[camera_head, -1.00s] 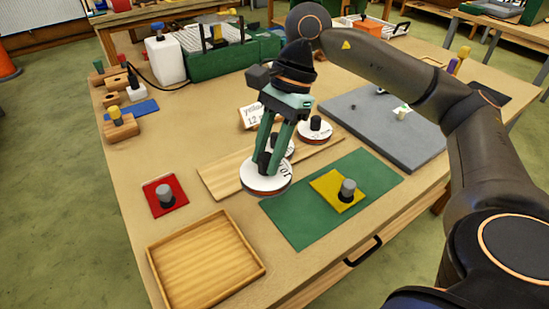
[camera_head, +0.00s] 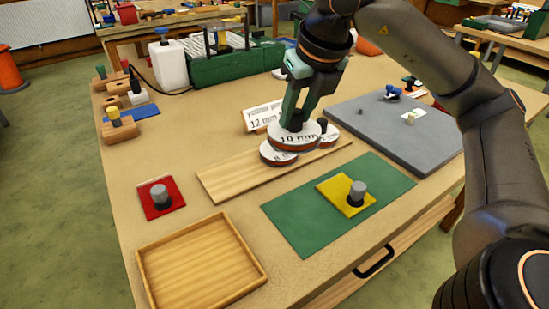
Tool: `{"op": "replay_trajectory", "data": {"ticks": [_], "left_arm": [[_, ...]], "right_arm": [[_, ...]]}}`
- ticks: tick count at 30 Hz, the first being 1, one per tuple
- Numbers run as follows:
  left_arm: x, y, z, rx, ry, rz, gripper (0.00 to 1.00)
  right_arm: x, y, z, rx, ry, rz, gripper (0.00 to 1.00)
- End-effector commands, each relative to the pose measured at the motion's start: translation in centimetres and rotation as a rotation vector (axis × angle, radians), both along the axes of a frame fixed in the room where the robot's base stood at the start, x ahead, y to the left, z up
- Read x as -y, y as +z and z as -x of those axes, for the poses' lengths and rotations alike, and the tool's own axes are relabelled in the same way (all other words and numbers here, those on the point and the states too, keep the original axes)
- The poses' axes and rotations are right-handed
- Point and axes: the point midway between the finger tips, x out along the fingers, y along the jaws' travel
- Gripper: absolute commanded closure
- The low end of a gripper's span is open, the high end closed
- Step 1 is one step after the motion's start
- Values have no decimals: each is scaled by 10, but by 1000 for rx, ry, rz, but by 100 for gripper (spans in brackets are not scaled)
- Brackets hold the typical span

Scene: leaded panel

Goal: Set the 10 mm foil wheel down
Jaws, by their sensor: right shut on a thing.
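My right gripper (camera_head: 294,120) points down and is shut on the 10 mm foil wheel (camera_head: 296,138), a white-topped disc with a copper-brown rim and "10 mm" printed on it. Two similar wheels are close by: one (camera_head: 278,155) in front and to the left on the wooden board (camera_head: 228,182), one (camera_head: 329,136) to the right. The held wheel overlaps both in the picture, partly hiding them. I cannot tell whether it touches them or hangs just above. My left gripper is not in view.
A white label card (camera_head: 262,117) stands behind the wheels. A green mat (camera_head: 295,222) with a yellow square (camera_head: 332,190) lies in front, a grey slab (camera_head: 400,140) at right. A red square (camera_head: 150,205) with a grey knob and a wooden tray (camera_head: 200,262) are left. The board's left part is bare.

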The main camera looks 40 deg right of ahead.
Motion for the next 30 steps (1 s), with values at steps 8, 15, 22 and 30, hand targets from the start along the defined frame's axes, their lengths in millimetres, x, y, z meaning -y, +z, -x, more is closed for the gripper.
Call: {"op": "replay_trajectory", "data": {"ticks": [8, 15, 22, 30], "left_arm": [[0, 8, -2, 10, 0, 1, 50], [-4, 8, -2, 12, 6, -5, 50], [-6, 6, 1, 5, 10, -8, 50], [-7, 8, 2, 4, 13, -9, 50]], "right_arm": [[-30, -20, -40, -3, -19, 0, 100], [-60, -55, -84, -4, -21, 0, 100], [-74, -85, -104, 0, -21, -1, 100], [-80, -111, -113, -3, -22, 0, 100]]}}
